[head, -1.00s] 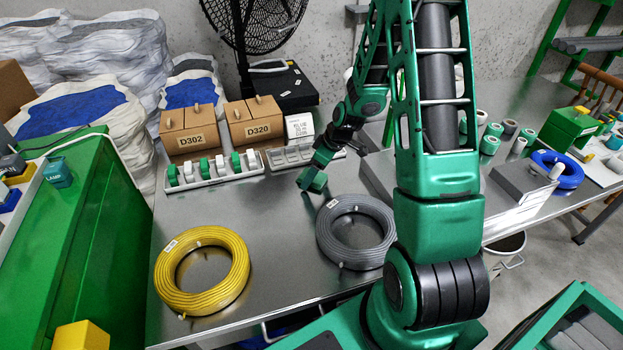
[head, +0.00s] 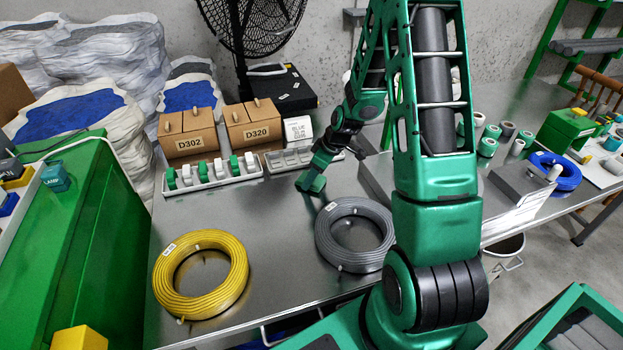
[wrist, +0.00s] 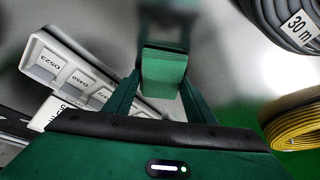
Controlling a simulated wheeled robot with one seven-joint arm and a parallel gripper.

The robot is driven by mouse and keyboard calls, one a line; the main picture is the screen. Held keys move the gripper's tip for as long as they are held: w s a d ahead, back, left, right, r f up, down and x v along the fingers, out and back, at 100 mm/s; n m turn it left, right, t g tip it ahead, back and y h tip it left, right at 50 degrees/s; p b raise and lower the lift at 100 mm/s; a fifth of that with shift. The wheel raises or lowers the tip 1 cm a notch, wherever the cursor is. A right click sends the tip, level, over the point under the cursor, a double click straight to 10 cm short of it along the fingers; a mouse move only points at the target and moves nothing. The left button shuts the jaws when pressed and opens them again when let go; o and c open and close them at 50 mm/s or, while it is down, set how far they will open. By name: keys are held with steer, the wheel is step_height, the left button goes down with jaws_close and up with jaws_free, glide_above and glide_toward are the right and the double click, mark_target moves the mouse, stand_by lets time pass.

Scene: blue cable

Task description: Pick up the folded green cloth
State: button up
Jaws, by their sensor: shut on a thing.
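The folded green cloth (wrist: 163,72) shows in the wrist view as a small, thick green block between my two green fingers. My gripper (wrist: 160,88) is shut on it. In the head view my gripper (head: 311,183) points down just above or at the metal table, behind the grey cable coil. There the cloth and the fingers are the same green, so I cannot separate them. A dark reflection lies on the table beyond the cloth in the wrist view. I cannot tell whether the cloth touches the table.
A grey cable coil (head: 355,234) and a yellow coil (head: 201,274) lie nearer on the table. A white tray (head: 214,178) of green and white pieces and a partly empty tray (head: 287,162) stand behind left. Cardboard boxes (head: 188,131) stand behind them. A grey block (head: 520,190) is at right.

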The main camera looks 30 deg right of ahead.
steer(key=shift+r, duration=0.7)
step_height(320, 180, up, 3)
steer(key=s+a+r, duration=0.4)
steer(key=a+r, duration=0.3)
steer(key=a, duration=0.4)
